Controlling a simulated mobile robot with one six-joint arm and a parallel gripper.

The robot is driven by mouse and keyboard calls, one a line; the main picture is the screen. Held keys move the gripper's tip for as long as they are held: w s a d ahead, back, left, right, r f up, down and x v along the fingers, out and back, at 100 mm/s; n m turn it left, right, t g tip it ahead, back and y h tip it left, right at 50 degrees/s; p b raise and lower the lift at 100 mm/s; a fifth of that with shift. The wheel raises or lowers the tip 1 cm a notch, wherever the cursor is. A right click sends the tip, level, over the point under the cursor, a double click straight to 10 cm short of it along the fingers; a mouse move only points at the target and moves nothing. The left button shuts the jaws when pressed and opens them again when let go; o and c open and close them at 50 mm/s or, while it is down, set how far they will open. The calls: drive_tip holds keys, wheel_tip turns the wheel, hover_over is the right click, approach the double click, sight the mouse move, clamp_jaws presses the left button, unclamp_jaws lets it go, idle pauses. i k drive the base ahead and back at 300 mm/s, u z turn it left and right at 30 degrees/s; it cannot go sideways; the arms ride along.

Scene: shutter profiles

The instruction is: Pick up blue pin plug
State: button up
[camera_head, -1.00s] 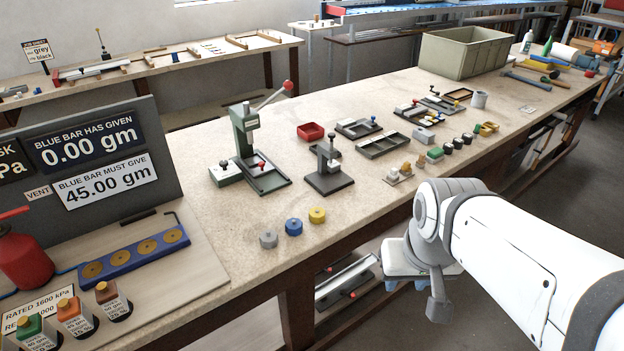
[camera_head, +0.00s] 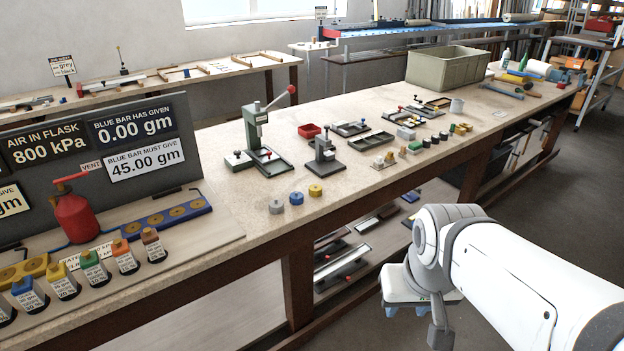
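A small blue round plug (camera_head: 297,198) with a raised knob stands upright near the front edge of the long bench. It sits between a similar grey plug (camera_head: 276,207) and a yellow plug (camera_head: 315,190), apart from both. Its pin, if any, is too small to make out. My gripper (camera_head: 420,308) hangs in front of the bench at lower right, below the bench top and well to the right of the blue plug. It touches nothing that I can see. Its fingers are mostly hidden by the wrist, so its opening is unclear.
A green press (camera_head: 257,135) and a dark stand (camera_head: 324,160) stand behind the plugs. Several small blocks and trays lie to the right. Several capped bottles, one blue-capped (camera_head: 27,291), and a red flask (camera_head: 74,215) are at left. Bare bench surrounds the plugs.

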sight(295, 200)
drive_tip(key=u, duration=0.2)
drive_tip(key=i, duration=0.85)
drive_tip(key=z, duration=0.1)
